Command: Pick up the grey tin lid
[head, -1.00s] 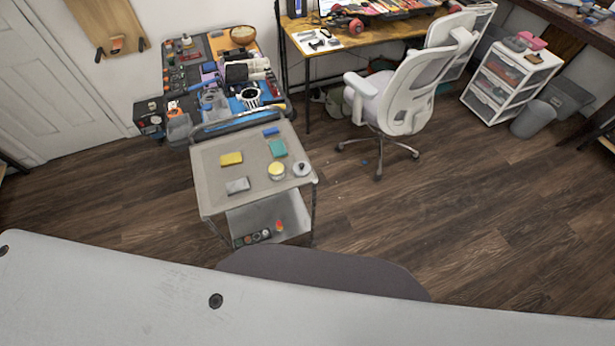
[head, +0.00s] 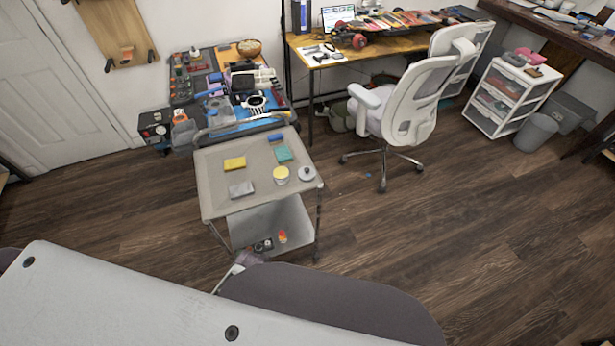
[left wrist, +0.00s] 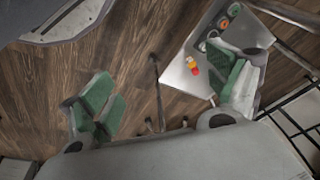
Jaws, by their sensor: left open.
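The grey tin lid (head: 306,174) looks like a small round grey disc with a dark centre. It lies flat near the right edge of the cart's top tray (head: 215,197) in the head view, just right of a round yellow-topped tin (head: 280,174). My left gripper (left wrist: 165,95) is open and empty in the left wrist view, its green-padded fingers wide apart. Beyond it shows the cart's lower shelf (left wrist: 187,62), with a red-and-yellow item and several small round things. The lid is not seen in the wrist view. My right gripper is in neither view.
A yellow block (head: 234,163), a grey block (head: 241,189), a teal block (head: 283,153) and a blue piece (head: 275,137) share the tray. A cluttered tool table (head: 177,98) stands behind the cart.

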